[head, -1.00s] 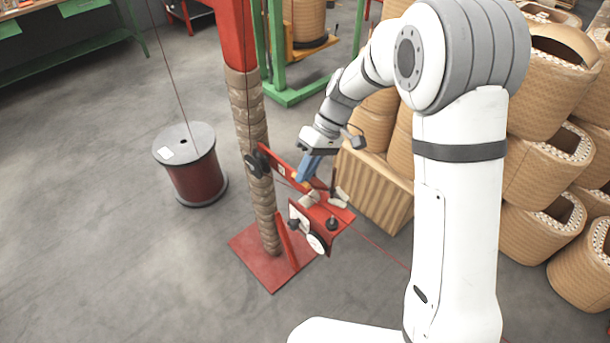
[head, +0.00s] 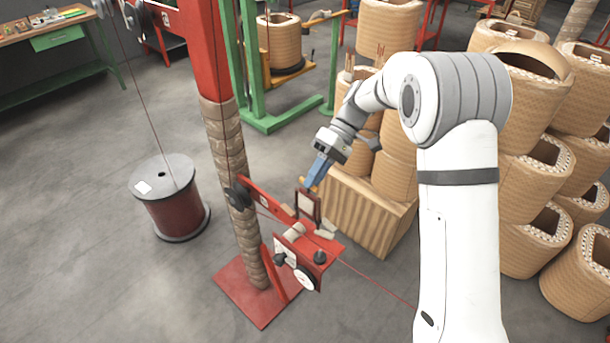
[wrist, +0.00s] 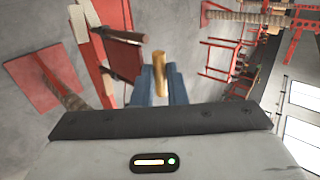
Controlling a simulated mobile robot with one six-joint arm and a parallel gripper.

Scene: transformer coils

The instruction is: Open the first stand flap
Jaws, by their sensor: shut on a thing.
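The red stand (head: 265,195) carries a bracket low on its wrapped post, with a red arm, a shelf and a round dial. Its flap (head: 308,206), a small dark-red frame with a pale inner face, stands roughly upright above the shelf. My gripper (head: 310,184) is at the flap's upper edge, its blue fingers closed around a wooden handle (head: 302,184). In the wrist view the handle (wrist: 159,72) sits between the blue fingers (wrist: 161,86), with red and dark stand parts at left. The exact joint between handle and flap is partly hidden.
A dark-red wire spool (head: 172,205) stands on the floor left of the post. A ribbed tan box (head: 360,215) and stacked wound coils (head: 525,165) crowd the right. The floor at front left is clear.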

